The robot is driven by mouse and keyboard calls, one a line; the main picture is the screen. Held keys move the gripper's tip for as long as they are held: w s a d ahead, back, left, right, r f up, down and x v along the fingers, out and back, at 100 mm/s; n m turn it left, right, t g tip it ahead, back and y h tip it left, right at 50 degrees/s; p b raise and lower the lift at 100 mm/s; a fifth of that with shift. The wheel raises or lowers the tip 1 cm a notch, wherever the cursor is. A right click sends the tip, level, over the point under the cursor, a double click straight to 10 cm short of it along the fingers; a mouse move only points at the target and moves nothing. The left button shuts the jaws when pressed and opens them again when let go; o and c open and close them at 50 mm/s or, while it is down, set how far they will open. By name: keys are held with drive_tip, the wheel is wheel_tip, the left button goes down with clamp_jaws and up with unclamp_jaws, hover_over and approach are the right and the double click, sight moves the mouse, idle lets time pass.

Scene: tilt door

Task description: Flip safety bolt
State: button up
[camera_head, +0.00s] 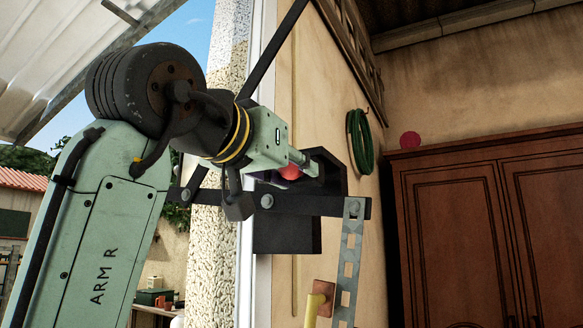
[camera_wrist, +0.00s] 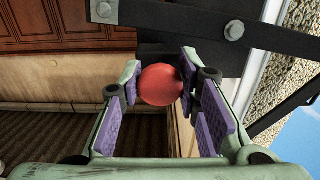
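The safety bolt's red ball knob (camera_wrist: 160,84) shows between the fingers of my gripper (camera_wrist: 160,75) in the wrist view. It lies close to the pads on both sides, near the fingertips. I cannot tell whether the fingers press on it. In the head view my gripper (camera_head: 308,166) reaches to the dark metal housing (camera_head: 328,170) on the wall edge, and the red knob (camera_head: 290,172) shows partly below the fingers. The bolt's shaft is hidden. A dark flat bar (camera_head: 320,205) runs just below my gripper, and its bolted end also shows in the wrist view (camera_wrist: 165,14).
A perforated metal strip (camera_head: 348,262) hangs from the bar's right end, beside a yellow handle (camera_head: 315,308). A diagonal dark rod (camera_head: 272,52) rises above my wrist. A green hose (camera_head: 360,140) hangs on the wall, and a wooden cabinet (camera_head: 460,230) stands at the right.

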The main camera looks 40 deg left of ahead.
clamp_jaws()
